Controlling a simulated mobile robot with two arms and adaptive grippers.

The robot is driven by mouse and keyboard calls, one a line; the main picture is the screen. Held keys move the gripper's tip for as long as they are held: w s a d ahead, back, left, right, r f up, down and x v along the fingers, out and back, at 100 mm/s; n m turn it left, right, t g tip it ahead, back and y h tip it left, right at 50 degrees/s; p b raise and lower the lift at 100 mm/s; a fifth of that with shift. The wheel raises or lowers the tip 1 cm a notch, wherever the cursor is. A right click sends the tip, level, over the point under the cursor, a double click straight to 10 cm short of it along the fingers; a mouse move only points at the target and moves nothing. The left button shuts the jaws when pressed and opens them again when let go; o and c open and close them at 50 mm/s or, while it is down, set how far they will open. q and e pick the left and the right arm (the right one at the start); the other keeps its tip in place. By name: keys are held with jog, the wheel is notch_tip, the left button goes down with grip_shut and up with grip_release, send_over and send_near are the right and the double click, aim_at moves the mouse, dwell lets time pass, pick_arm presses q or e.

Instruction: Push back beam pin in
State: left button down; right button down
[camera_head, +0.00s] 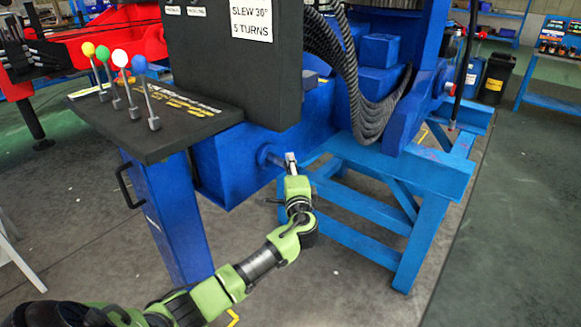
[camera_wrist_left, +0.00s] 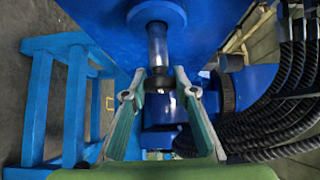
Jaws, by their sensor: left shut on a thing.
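The beam pin is a grey metal rod (camera_wrist_left: 157,45) that sticks out of a round blue collar (camera_wrist_left: 155,12) in the left wrist view. My left gripper (camera_wrist_left: 159,85) has its two fingertips on either side of the pin's outer end and is shut on it. In the head view my left gripper (camera_head: 291,160) is at the side of the blue crane body, by the collar (camera_head: 265,154). The pin's inner part is hidden in the collar. My right gripper is in neither view.
A control panel with coloured levers (camera_head: 125,75) and a dark sign box (camera_head: 235,60) stand left of and above the gripper. A blue stand (camera_head: 425,170) is close on the right. Black ribbed hoses (camera_wrist_left: 285,100) hang near the wrist. The floor in front is clear.

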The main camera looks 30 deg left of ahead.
pick_arm(q)
jog(key=a+b, duration=0.1)
jog(key=a, duration=0.4)
jog(key=shift+w, duration=0.15)
jog(key=c, duration=1.8)
grip_release()
jog(key=shift+r, duration=0.1)
jog(key=shift+o, duration=0.8)
jog(key=v, duration=1.1)
jog(key=shift+s+d, duration=0.25)
jog(key=shift+s, duration=0.1)
